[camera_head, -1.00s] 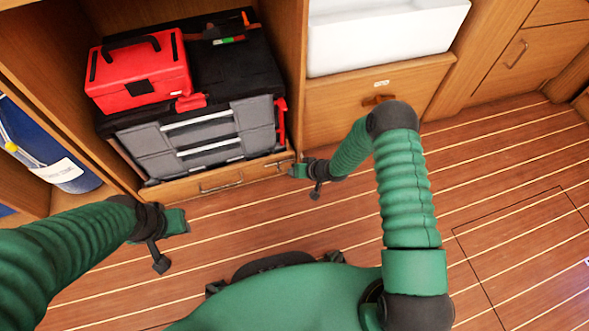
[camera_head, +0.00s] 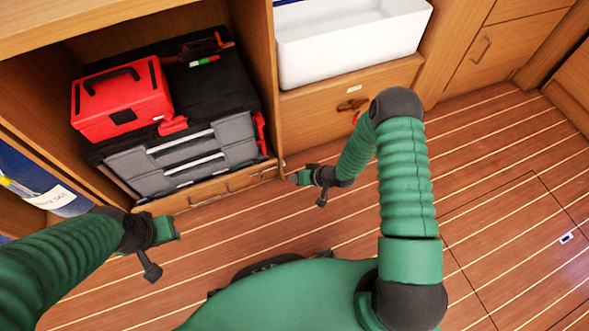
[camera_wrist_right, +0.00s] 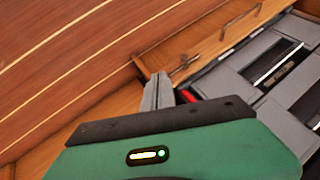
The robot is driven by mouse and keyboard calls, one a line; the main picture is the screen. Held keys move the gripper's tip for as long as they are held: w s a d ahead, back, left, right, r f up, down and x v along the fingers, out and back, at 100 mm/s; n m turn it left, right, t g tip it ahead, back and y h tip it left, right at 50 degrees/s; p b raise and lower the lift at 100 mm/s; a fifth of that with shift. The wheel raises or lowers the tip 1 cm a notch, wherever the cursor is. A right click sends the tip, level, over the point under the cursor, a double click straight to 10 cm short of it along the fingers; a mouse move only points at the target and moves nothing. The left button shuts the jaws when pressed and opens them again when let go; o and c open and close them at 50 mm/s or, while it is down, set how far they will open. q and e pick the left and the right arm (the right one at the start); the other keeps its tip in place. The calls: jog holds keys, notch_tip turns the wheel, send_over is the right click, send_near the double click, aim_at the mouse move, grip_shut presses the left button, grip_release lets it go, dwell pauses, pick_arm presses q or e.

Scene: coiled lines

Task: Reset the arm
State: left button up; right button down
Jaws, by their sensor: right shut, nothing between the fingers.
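My right arm comes in from the lower right of the head view and bends down at a dark elbow. Its gripper (camera_head: 298,178) is shut and empty, above the plank floor in front of the cabinet. In the right wrist view the grey fingertips (camera_wrist_right: 158,92) show past my green wrist cover, near the wooden drawer edge. My left arm comes in from the left of the head view. Its gripper (camera_head: 172,232) hangs above the floor, seen from above; its fingers are too unclear to tell their state.
A grey and black toolbox (camera_head: 188,160) fills the cabinet bay, with a red box (camera_head: 121,100) on top. A white bin (camera_head: 350,45) stands above a wooden drawer (camera_head: 340,103).

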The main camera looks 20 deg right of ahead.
jog(key=s+d+r+n+g+h+p, duration=0.1)
jog(key=d+r+h, duration=0.1)
jog(key=r, duration=0.6)
jog(key=s+d+r+g+h+p, duration=0.1)
jog(key=d+r+h, duration=0.1)
jog(key=r, duration=0.5)
jog(key=s+a+r+g+p, duration=0.2)
jog(key=s+a+r+p, duration=0.1)
jog(key=s+r, duration=1.25)
notch_tip(320, 180, up, 36)
jog(key=w+p, duration=0.1)
jog(key=p, duration=3.5)
jog(key=shift+w+r+n+h, duration=0.15)
jog(key=shift+r+n+h, duration=0.1)
jog(key=shift+n+h, duration=0.05)
jog(key=c, duration=2.1)
grip_release()
jog(key=shift+c, duration=0.2)
